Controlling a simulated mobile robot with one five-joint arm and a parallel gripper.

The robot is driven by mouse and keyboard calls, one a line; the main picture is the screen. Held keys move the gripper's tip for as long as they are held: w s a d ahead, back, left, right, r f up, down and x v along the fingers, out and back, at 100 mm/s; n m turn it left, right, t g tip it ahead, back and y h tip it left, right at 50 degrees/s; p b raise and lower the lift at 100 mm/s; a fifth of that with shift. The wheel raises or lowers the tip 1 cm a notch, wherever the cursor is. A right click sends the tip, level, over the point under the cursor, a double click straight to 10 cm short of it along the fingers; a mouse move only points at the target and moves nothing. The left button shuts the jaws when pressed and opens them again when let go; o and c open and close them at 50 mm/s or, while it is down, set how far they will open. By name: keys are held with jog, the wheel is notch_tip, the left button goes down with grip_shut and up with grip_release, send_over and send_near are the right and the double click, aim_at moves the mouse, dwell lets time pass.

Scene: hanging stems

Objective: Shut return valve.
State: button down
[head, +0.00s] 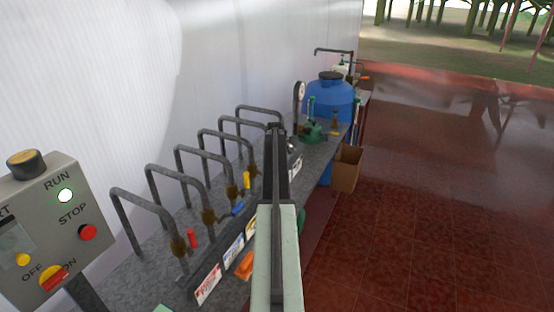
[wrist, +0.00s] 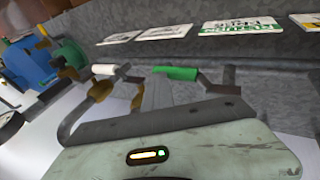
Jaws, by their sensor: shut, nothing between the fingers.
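In the wrist view, a green valve handle (wrist: 176,73) lies crosswise just at the tips of my gripper (wrist: 166,82). My gripper is shut and empty; I cannot tell whether it touches the handle. A white handle (wrist: 105,69) is to the left on another brass valve. A label with green print (wrist: 228,27) is on the bench edge above right; its wording is too blurred to read surely. In the head view, my arm and gripper (head: 275,128) reach over the bench and hide the far valves. The red (head: 192,238), blue (head: 238,209) and yellow (head: 247,180) handles show.
Bent grey pipes (head: 150,205) rise in a row along the wall. A control box (head: 45,230) with buttons stands at the left. A blue tank (head: 330,98) and a green device (head: 313,132) are farther back. A cardboard box (head: 346,168) is beside the bench; the red floor is clear.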

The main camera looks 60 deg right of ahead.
jog(key=shift+s+d+r+p, duration=0.15)
jog(key=shift+r+p, duration=0.15)
jog(key=shift+p, duration=0.2)
notch_tip(320, 180, up, 13)
jog(key=s+p, duration=0.2)
jog(key=p, duration=1.1)
jog(key=shift+s, duration=0.25)
